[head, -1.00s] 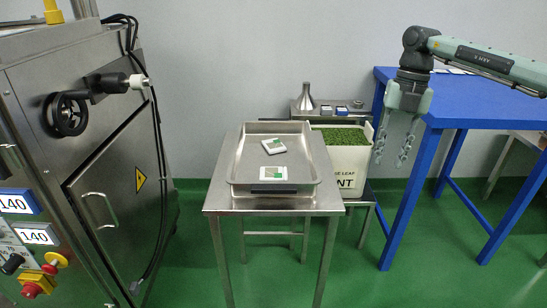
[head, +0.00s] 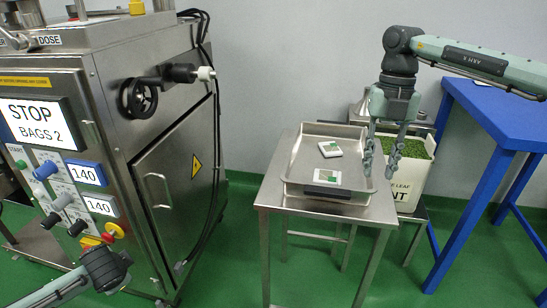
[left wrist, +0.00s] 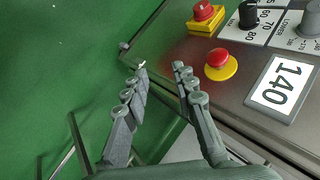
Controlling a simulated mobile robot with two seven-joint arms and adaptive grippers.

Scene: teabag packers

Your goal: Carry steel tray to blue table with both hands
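The steel tray (head: 343,190) sits on a small steel table (head: 380,211), with two white-and-green packets (head: 330,149) in it. The blue table (head: 505,122) stands at the right. My right gripper (head: 379,170) points down at the tray's right side, its fingers apart; from here I cannot tell whether they touch the rim. My left arm (head: 105,265) shows at the lower left in the head view, its fingers not visible there. In the left wrist view my left gripper (left wrist: 160,75) is open and empty, beside the machine's control panel.
The packing machine (head: 160,150) stands left of the steel table, with a red button (left wrist: 218,58) close to my left gripper. A white bin of green leaf (head: 408,175) stands behind the steel table. Green floor (head: 225,235) lies clear between machine and table.

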